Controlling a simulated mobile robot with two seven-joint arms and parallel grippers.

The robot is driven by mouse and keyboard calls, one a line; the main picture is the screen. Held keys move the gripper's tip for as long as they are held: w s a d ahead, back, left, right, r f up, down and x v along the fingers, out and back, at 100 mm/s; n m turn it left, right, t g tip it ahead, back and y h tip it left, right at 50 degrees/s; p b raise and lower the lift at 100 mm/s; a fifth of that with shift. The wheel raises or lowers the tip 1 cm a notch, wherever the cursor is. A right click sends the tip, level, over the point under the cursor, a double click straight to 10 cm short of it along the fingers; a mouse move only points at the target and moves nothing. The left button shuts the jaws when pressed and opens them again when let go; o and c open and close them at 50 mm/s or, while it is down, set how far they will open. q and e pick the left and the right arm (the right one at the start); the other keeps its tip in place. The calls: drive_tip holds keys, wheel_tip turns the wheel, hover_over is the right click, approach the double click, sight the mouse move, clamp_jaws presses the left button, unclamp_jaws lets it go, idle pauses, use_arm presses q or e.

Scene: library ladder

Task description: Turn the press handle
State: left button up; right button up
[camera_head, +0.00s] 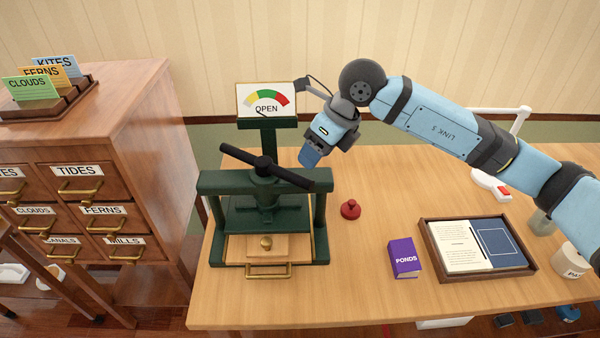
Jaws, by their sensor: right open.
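The green press (210,215) stands at the left end of the wooden table. Its black bar handle (290,176) lies across the top, slanting from upper left to lower right. A gauge sign (266,99) reading OPEN stands behind the press. Inside the press is a light wooden board with a brass knob (265,242). My left gripper is not in view.
A red knobbed object (350,209), a purple PONDS book (404,258) and a brown tray (530,263) with pages sit on the table right of the press. A wooden card cabinet (150,120) stands at left. The table's middle front is clear.

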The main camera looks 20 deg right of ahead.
sight(300, 176)
drive_tip(key=x, duration=0.7)
drive_tip(key=shift+a+f, duration=0.1)
drive_tip(key=shift+f, duration=0.1)
clamp_jaws()
